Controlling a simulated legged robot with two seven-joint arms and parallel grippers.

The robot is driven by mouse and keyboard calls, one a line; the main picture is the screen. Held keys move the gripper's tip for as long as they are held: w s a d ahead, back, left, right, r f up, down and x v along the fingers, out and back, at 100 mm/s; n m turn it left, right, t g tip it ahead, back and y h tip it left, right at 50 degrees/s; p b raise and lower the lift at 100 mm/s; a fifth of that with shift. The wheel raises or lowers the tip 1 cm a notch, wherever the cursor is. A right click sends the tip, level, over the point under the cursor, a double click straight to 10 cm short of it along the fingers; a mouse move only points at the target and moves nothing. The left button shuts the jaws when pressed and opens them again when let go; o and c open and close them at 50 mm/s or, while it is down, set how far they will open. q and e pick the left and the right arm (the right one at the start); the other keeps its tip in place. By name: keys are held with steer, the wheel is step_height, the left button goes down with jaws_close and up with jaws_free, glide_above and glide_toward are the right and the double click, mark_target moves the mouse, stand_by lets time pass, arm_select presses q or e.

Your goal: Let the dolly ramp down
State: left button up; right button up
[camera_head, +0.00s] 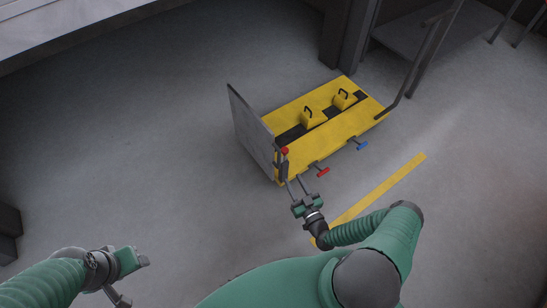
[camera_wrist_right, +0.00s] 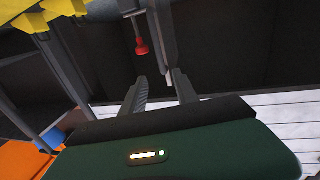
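The yellow dolly (camera_head: 345,127) stands on the floor in the head view. Its grey ramp plate (camera_head: 250,130) stands upright at the dolly's left end. A lever with a red knob (camera_head: 284,150) is at the ramp's near edge; a red knob also shows in the right wrist view (camera_wrist_right: 142,48), beyond the fingertips. My right gripper (camera_head: 295,187) is just in front of this corner. Its fingers (camera_wrist_right: 158,84) are apart with nothing seen between them. My left gripper (camera_head: 143,262) is at lower left, away from the dolly; its finger opening is unclear.
A red pedal (camera_head: 323,172) and a blue pedal (camera_head: 362,146) stick out from the dolly's near side. Two yellow blocks with black handles (camera_head: 313,115) sit on top. A yellow floor stripe (camera_head: 385,188) lies near my right arm. Floor left of the ramp is clear.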

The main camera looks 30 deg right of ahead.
steer(key=b, duration=0.1)
glide_toward(279, 157)
steer(key=w+d+f, duration=0.1)
steer(key=w, duration=0.1)
steer(key=w+b, duration=0.1)
steer(key=w, duration=0.4)
steer(key=w+b, duration=0.1)
steer(key=w, duration=0.2)
steer(key=shift+d+r+b, duration=0.15)
steer(key=shift+r+b, duration=0.15)
steer(key=shift+w+d, duration=0.3)
steer(key=shift+d, duration=0.05)
steer(key=shift+a+r, duration=0.1)
steer(key=shift+a, duration=0.15)
steer(key=c, duration=0.5)
steer(key=shift+c, duration=1.3)
arm_select(q)
steer(key=f, duration=0.4)
steer(key=shift+d, duration=0.2)
arm_select(e)
steer(key=shift+d, duration=0.1)
jaws_close()
